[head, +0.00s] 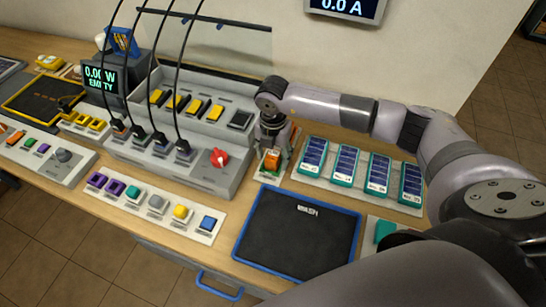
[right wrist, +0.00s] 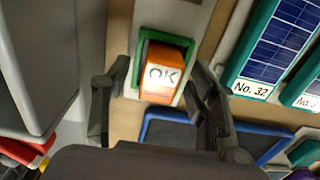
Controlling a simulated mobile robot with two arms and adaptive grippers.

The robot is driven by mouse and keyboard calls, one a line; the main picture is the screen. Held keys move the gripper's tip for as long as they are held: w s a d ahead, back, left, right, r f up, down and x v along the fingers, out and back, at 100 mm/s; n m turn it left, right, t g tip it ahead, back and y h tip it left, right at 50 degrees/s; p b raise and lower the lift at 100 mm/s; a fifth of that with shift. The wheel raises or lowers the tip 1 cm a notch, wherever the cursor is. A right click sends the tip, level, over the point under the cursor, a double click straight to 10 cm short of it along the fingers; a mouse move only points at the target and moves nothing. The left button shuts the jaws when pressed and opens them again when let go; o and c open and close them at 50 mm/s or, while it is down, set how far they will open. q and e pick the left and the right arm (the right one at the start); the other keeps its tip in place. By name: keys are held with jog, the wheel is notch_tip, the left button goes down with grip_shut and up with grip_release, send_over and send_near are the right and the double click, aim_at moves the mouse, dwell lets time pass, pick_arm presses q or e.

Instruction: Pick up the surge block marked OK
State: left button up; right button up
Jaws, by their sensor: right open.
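My right gripper (head: 273,150) is above the block in the head view, pointing down. In the right wrist view its two fingers (right wrist: 158,108) are apart, one on each side of the block's near end. I cannot tell whether they touch it. My left gripper is not in view.
A blue-rimmed black mat (head: 237,240) lies in front of the block. Solar panel modules (head: 346,166) stand on a rack to the right. A grey console with a red knob (head: 217,158) is close on the left. A strip of coloured buttons (head: 157,202) lies at the front left.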

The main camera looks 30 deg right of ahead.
jog(key=shift+c, duration=0.2)
grip_shut()
dwell(0.5)
